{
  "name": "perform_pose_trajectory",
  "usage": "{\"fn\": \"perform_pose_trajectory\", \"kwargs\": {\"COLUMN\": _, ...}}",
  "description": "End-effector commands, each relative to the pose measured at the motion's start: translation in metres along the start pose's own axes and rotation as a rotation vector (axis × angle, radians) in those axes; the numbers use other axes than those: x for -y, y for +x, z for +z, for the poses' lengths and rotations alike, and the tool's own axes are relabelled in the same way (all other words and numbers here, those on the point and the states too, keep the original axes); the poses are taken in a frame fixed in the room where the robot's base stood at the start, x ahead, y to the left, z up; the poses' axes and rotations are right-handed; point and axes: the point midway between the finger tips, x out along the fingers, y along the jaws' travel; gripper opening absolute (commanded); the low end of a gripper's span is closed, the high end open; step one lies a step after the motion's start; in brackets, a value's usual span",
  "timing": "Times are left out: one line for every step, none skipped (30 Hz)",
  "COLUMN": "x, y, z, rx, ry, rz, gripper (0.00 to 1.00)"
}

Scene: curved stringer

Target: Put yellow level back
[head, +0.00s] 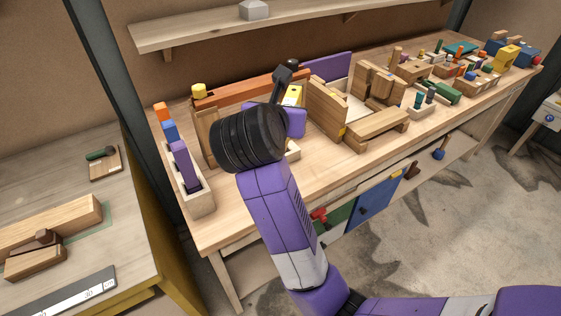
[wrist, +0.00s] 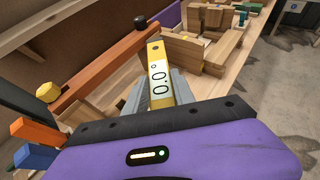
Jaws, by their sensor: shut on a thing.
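The yellow level (wrist: 157,72) is a yellow bar with a white face marked with digits. It stands between the grey fingers of my gripper (wrist: 160,98) in the wrist view, and the fingers are shut on it. In the head view a yellow piece of the level (head: 294,95) shows just behind my wrist, above the left part of the workbench. My arm hides most of it there. I cannot tell whether its lower end touches anything.
A long orange-brown beam (head: 238,91) lies along the bench's back. A pale holder (head: 203,203) with orange, blue and purple blocks stands left. Wooden frames (head: 325,108) stand to the right. A shelf (head: 240,22) hangs above. The bench's front left (head: 235,228) is clear.

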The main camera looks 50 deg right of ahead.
Motion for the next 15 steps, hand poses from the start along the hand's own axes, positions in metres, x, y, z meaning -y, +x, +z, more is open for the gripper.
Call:
{"fn": "perform_pose_trajectory", "kwargs": {"x": 0.001, "y": 0.006, "z": -0.013, "rx": -0.001, "ry": -0.006, "rz": -0.003, "gripper": 0.00}}
{"fn": "perform_pose_trajectory", "kwargs": {"x": 0.001, "y": 0.009, "z": -0.020, "rx": -0.001, "ry": -0.006, "rz": -0.002, "gripper": 0.00}}
{"fn": "perform_pose_trajectory", "kwargs": {"x": 0.001, "y": 0.013, "z": -0.029, "rx": -0.002, "ry": -0.006, "rz": -0.002, "gripper": 0.00}}
{"fn": "perform_pose_trajectory", "kwargs": {"x": 0.001, "y": 0.016, "z": -0.035, "rx": -0.002, "ry": -0.005, "rz": -0.001, "gripper": 0.00}}
{"fn": "perform_pose_trajectory", "kwargs": {"x": 0.001, "y": 0.019, "z": -0.042, "rx": -0.002, "ry": -0.006, "rz": -0.002, "gripper": 0.00}}
{"fn": "perform_pose_trajectory", "kwargs": {"x": 0.001, "y": 0.023, "z": -0.051, "rx": -0.001, "ry": -0.005, "rz": -0.001, "gripper": 0.00}}
{"fn": "perform_pose_trajectory", "kwargs": {"x": 0.001, "y": 0.026, "z": -0.057, "rx": -0.002, "ry": -0.005, "rz": -0.001, "gripper": 0.00}}
{"fn": "perform_pose_trajectory", "kwargs": {"x": 0.000, "y": 0.029, "z": -0.062, "rx": -0.001, "ry": -0.005, "rz": 0.000, "gripper": 0.00}}
{"fn": "perform_pose_trajectory", "kwargs": {"x": 0.001, "y": 0.032, "z": -0.070, "rx": -0.001, "ry": -0.004, "rz": -0.001, "gripper": 0.00}}
{"fn": "perform_pose_trajectory", "kwargs": {"x": 0.000, "y": 0.034, "z": -0.074, "rx": 0.000, "ry": -0.003, "rz": 0.000, "gripper": 0.00}}
{"fn": "perform_pose_trajectory", "kwargs": {"x": 0.000, "y": 0.036, "z": -0.078, "rx": 0.000, "ry": -0.002, "rz": 0.000, "gripper": 0.00}}
{"fn": "perform_pose_trajectory", "kwargs": {"x": 0.000, "y": 0.038, "z": -0.083, "rx": 0.000, "ry": -0.002, "rz": 0.000, "gripper": 0.00}}
{"fn": "perform_pose_trajectory", "kwargs": {"x": 0.000, "y": 0.039, "z": -0.085, "rx": 0.000, "ry": -0.002, "rz": 0.000, "gripper": 0.00}}
{"fn": "perform_pose_trajectory", "kwargs": {"x": 0.000, "y": 0.040, "z": -0.087, "rx": 0.001, "ry": 0.000, "rz": 0.001, "gripper": 0.00}}
{"fn": "perform_pose_trajectory", "kwargs": {"x": 0.000, "y": 0.041, "z": -0.089, "rx": 0.002, "ry": 0.001, "rz": 0.001, "gripper": 0.00}}
